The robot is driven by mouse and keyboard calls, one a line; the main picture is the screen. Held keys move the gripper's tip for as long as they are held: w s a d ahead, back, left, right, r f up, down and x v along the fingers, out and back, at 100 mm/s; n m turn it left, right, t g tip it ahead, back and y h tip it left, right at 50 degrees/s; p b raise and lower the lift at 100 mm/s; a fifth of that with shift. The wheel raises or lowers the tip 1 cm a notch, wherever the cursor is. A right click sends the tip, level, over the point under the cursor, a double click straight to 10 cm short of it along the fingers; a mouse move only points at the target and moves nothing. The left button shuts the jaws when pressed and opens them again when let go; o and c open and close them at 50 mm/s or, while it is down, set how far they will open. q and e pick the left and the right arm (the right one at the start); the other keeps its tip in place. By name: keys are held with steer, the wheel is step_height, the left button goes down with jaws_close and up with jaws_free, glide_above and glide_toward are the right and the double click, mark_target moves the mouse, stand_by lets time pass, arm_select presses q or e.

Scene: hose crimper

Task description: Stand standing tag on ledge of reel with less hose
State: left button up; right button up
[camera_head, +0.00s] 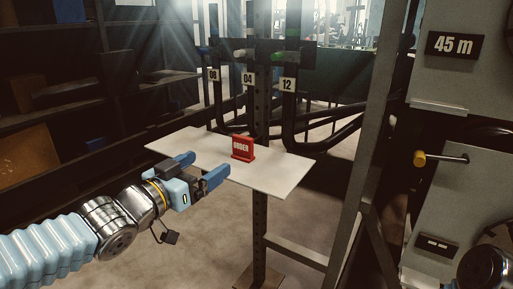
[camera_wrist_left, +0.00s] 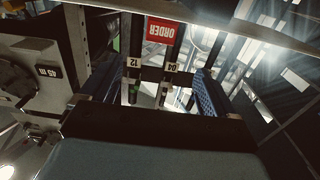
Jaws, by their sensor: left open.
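The standing tag (camera_head: 243,149), red with the word ORDER, stands upright on a white shelf (camera_head: 275,183). It also shows in the left wrist view (camera_wrist_left: 165,31), upside down, at the top between the finger lines. My left gripper (camera_head: 208,168) is open, its blue fingers pointing at the tag from the left, apart from it and empty. At the right, a grey panel carries a 45 m sign (camera_head: 455,45) with a small ledge (camera_head: 438,107) below it. A lower grey panel carries a small dark plate (camera_head: 438,243), too small to read. My right gripper is out of view.
Hoses on a rack with number plates 08 (camera_head: 213,75), 04 (camera_head: 248,79) and 12 (camera_head: 287,85) hang behind the shelf. A yellow handle (camera_head: 420,159) sticks out at the right. A slanted metal post (camera_head: 362,140) stands between shelf and panels.

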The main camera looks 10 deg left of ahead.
arm_select(q)
glide_toward(241, 141)
steer(key=x, duration=0.3)
steer(key=shift+f+b, duration=0.25)
steer(key=shift+b, duration=0.15)
steer(key=x, duration=0.6)
steer(key=shift+w+f, duration=0.1)
steer(key=c, duration=1.2)
steer(key=shift+r, duration=0.35)
step_height(241, 141, up, 2)
steer(key=shift+r+p, duration=0.2)
steer(key=shift+p, duration=0.2)
steer(key=s+d+r+b, duration=0.1)
steer(key=s+d+r, duration=0.6)
steer(key=s+r, duration=0.2)
steer(key=s, duration=0.2)
steer(key=shift+s+d+r+b, duration=0.25)
steer(key=shift+s+r+b, duration=0.1)
steer(key=shift+s+r, duration=0.05)
